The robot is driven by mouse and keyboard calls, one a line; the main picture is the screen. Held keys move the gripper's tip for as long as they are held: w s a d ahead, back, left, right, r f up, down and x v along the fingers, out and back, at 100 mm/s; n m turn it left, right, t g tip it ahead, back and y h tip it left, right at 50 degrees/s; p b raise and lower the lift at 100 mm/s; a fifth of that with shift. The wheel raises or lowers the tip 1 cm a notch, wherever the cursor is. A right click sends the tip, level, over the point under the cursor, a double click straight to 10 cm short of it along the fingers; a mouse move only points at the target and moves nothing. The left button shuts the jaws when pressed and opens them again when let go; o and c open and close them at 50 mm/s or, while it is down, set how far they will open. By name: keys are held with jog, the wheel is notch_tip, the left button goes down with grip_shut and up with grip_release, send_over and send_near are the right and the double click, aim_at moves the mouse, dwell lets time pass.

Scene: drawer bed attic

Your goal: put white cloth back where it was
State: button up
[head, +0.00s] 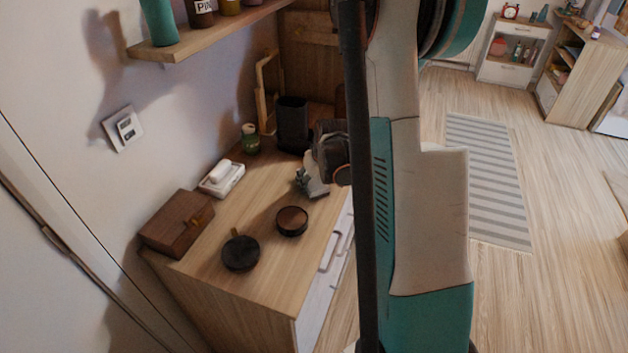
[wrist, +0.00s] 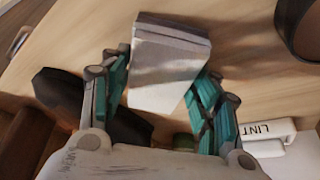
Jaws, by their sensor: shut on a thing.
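The white cloth (wrist: 168,62) shows in the wrist view as a folded, block-like bundle between the fingers of my gripper (wrist: 166,82). My gripper is shut on it. In the head view my gripper (head: 308,182) is low over the wooden cabinet top, with a pale part of the cloth (head: 319,189) showing beside the fingers. My wrist hides some of it there. I cannot tell whether the cloth touches the cabinet top.
Bare wood lies between the tray and bowl.

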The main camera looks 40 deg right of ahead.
jog(key=o, duration=0.9)
jog(key=shift+o, duration=0.2)
jog(key=shift+r+p, duration=0.2)
jog(key=shift+p, duration=0.1)
jog(key=p+v, duration=0.3)
jog(key=v, duration=0.9)
jog(key=shift+f, duration=0.1)
